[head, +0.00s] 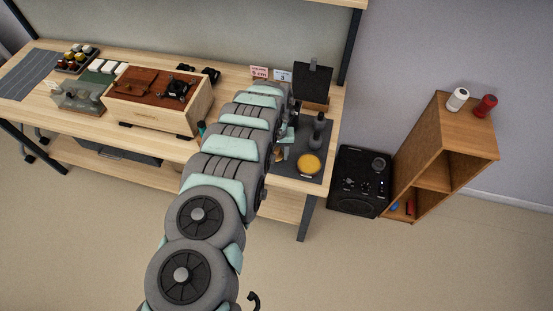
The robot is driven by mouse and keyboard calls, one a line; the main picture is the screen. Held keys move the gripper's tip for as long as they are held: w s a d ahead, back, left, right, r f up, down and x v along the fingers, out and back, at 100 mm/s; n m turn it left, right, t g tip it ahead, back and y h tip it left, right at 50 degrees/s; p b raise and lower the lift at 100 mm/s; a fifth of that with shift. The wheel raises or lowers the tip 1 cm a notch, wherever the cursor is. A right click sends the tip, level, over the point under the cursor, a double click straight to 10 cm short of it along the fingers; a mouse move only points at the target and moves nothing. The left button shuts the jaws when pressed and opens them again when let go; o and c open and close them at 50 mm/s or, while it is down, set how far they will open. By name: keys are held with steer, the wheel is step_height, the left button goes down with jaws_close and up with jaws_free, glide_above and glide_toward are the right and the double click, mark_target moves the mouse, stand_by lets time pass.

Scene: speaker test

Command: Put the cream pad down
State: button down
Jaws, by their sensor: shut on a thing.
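My arm reaches across the front of the workbench, and its end is over the bench's right part. My gripper (284,148) shows only in small part beside the arm, above the left edge of a dark mat (318,140). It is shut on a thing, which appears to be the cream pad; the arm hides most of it. A small tan patch (278,156) shows by the gripper, too small to make out. A round yellow-orange disc (309,164) lies on the mat's front part. A dark upright tool (318,130) stands behind it.
A wooden box (157,106) with a brown top stands left of my arm. A dark panel on a wooden stand (312,84) and small label cards (271,74) are at the back. A black speaker (360,182) and wooden shelf (432,165) stand on the floor at right.

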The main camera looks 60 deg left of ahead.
mark_target(277, 164)
steer(key=shift+f, duration=1.9)
steer(key=shift+f+b, duration=0.2)
steer(key=shift+b, duration=0.15)
steer(key=c, duration=0.7)
jaws_free()
steer(key=shift+w+d+f, duration=0.1)
steer(key=shift+o, duration=0.2)
steer(key=shift+s+a+r, duration=0.15)
steer(key=shift+r, duration=0.25)
steer(key=shift+s+a+r, duration=0.15)
steer(key=shift+r, duration=0.2)
steer(key=r, duration=1.1)
steer(key=shift+w+d+r, duration=0.1)
steer(key=shift+w+d, duration=0.1)
